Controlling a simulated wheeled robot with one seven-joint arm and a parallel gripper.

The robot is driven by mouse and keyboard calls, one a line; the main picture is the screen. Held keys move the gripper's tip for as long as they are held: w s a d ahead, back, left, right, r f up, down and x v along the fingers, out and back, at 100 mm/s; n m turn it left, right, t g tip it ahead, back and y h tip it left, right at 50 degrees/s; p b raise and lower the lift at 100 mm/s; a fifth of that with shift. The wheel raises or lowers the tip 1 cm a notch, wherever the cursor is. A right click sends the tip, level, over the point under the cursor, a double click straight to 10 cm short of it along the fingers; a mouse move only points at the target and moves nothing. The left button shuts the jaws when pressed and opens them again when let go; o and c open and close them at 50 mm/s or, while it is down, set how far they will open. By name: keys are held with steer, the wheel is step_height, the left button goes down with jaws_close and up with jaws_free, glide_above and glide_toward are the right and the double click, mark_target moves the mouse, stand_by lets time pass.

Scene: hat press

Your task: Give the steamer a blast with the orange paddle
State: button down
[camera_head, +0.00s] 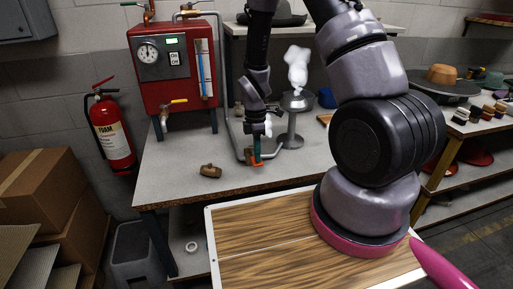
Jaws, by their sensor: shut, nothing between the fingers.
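The steamer (297,103) is a grey metal stand with a round dish on top, on the bench right of my gripper. A white plume of steam (298,68) rises above the dish. The orange paddle (254,158) lies low at the bench top, beneath my gripper, and is partly hidden by it. My gripper (256,152) points down with its fingers shut and empty, at the paddle. Whether the fingertips touch or press the paddle cannot be told from this view.
A red boiler (168,85) with a gauge stands at the bench's back left. A small brown wooden piece (210,171) lies on the bench (180,150), left of my gripper. A pipe (224,110) runs down beside the arm. A fire extinguisher (112,135) hangs left. Hats fill the right shelves.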

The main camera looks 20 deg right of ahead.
steer(key=shift+r, duration=0.1)
stand_by(0.7)
steer(key=shift+r, duration=0.7)
steer(key=shift+a+r, duration=0.1)
steer(key=shift+r, duration=0.15)
step_height(320, 180, up, 14)
steer(key=w, duration=0.1)
steer(key=shift+w+f, duration=0.25)
steer(key=shift+w, duration=0.05)
